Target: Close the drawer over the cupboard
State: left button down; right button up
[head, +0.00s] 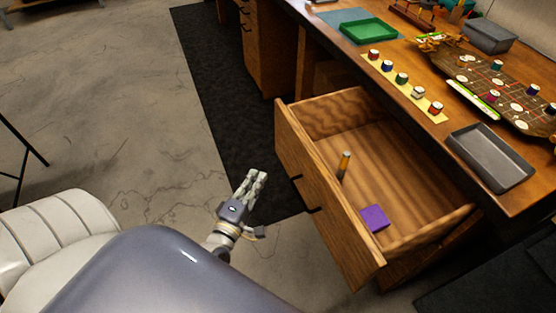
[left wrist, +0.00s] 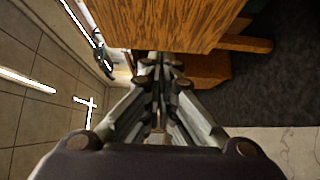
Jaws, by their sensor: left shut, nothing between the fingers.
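The wooden drawer (head: 318,191) is pulled out from the desk in the head view. My right gripper is not in view.
The desk top above holds a green tray (head: 368,31), a grey tray (head: 490,157), a yellow strip with small coloured pots (head: 401,80) and a patterned board (head: 505,90). A dark mat (head: 215,90) lies on the floor. The floor left of the drawer is clear.

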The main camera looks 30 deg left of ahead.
pick_arm(q)
send_near(285, 147)
jog(key=a, duration=0.3)
jog(key=shift+w+d+r+b, duration=0.1)
jog(key=shift+w+d+b, duration=0.35)
jog(key=shift+w, duration=0.65)
jog(key=shift+w+d+r+b, duration=0.1)
jog(key=shift+w+d, duration=0.5)
jog(key=shift+w, duration=0.5)
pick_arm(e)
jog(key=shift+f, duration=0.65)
pick_arm(q)
jog(key=shift+w+d, duration=0.1)
jog(key=shift+d, duration=0.05)
